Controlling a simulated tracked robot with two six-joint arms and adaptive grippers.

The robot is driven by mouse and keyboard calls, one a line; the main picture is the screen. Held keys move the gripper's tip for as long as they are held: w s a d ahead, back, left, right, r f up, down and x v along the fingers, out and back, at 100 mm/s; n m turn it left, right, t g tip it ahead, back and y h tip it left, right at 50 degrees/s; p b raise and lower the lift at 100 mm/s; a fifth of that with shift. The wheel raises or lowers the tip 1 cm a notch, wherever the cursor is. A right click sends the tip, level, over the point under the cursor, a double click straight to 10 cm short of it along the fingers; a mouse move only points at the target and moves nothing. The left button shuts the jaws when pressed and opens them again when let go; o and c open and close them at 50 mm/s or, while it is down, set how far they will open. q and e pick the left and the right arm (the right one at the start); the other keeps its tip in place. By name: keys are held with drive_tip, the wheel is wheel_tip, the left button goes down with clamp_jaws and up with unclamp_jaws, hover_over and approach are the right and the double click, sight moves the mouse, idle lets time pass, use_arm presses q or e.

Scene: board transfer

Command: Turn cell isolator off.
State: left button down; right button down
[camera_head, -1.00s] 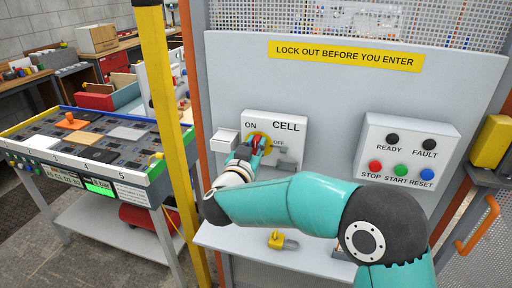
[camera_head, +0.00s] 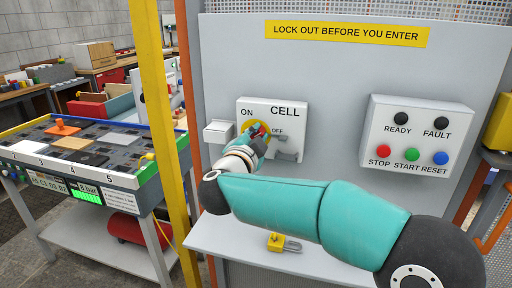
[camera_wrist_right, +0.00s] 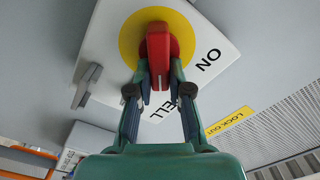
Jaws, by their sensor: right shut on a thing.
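The cell isolator is a white box (camera_head: 293,110) marked CELL on the grey panel, with ON at left and OFF at right. A yellow disc (camera_head: 243,127) on it carries a red handle. In the right wrist view the red handle (camera_wrist_right: 157,45) stands out from the yellow disc (camera_wrist_right: 130,42). My right gripper (camera_head: 261,136) is shut on the red handle, its fingers on both sides of it. The gripper and wrist hide part of the disc in the head view, so the handle's exact angle is hard to tell. My left gripper is not in view.
A grey tab (camera_head: 290,146) sticks out below OFF. A yellow padlock (camera_head: 276,242) lies on the shelf below. A button box (camera_head: 418,140) is at right. A yellow post (camera_head: 158,110) and a board table (camera_head: 150,200) stand at left.

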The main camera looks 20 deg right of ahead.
drive_tip(key=shift+s+d+f+m+b, duration=0.1)
drive_tip(key=shift+f+m+b, duration=0.2)
drive_tip(key=shift+m+b, duration=0.9)
drive_tip(key=shift+w+f+m+b, duration=0.1)
drive_tip(key=shift+f+m+b, duration=0.15)
drive_tip(key=shift+m+b, duration=0.9)
drive_tip(key=shift+s+d+f+m+b, duration=0.1)
drive_tip(key=shift+f+m+b, duration=0.2)
drive_tip(key=shift+m+b, duration=0.9)
drive_tip(key=shift+m, duration=0.35)
drive_tip(key=c, duration=1.1)
unclamp_jaws()
drive_tip(key=shift+r, duration=0.1)
drive_tip(key=shift+p, duration=0.3)
drive_tip(key=shift+s+r, duration=0.1)
drive_tip(key=v, duration=1.2)
